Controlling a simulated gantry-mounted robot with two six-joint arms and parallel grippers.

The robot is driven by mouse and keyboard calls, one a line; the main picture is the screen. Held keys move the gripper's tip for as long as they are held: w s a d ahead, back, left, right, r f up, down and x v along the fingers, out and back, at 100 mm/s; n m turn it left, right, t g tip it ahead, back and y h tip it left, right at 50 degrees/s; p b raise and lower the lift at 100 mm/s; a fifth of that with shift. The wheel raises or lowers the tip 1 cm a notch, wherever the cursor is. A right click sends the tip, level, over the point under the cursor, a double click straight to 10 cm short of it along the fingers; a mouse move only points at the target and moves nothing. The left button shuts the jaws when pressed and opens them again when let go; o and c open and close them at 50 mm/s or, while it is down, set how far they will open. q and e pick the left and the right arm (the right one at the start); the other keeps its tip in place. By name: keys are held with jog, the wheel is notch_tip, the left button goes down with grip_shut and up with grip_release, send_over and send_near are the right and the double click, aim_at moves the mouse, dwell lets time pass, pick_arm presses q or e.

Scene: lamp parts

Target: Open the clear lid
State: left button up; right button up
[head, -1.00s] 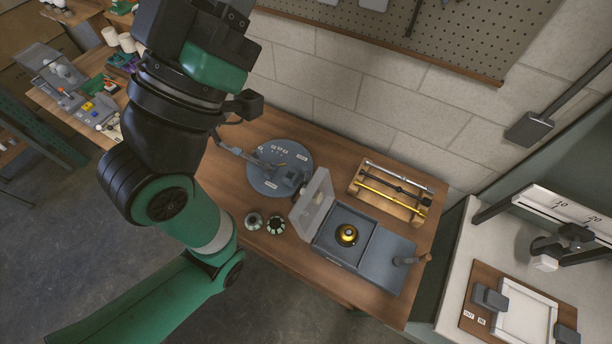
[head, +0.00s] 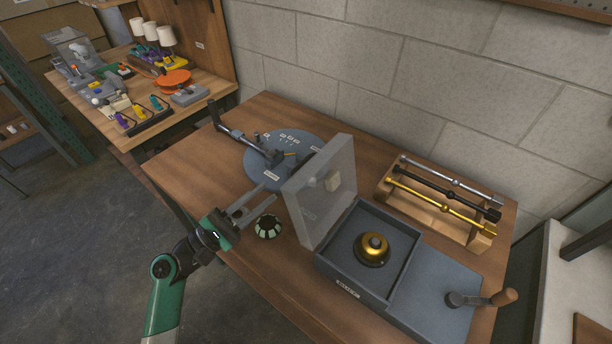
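The clear lid (head: 312,200) stands upright, swung open, along the left edge of a dark grey box (head: 340,272). A round gold part with a dark base (head: 372,249) sits inside the box, uncovered. My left gripper (head: 270,194) is to the left of the lid, above the table, with its two grey fingers apart and nothing visible between them. It looks separate from the lid. My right gripper is not in view.
A round patterned piece (head: 268,227) stands beside my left gripper. A round grey fixture (head: 262,160) lies behind it. A wooden rack (head: 432,217) with metal rods is at the right, and a handled lever (head: 490,298) is right of the box.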

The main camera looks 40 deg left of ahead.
aim_at(295, 170)
pick_arm(q)
jog(key=x, duration=1.1)
jog(key=shift+w+d+r, duration=0.15)
jog(key=shift+w+r, duration=0.15)
jog(key=shift+c, duration=0.3)
grip_shut()
dwell(0.5)
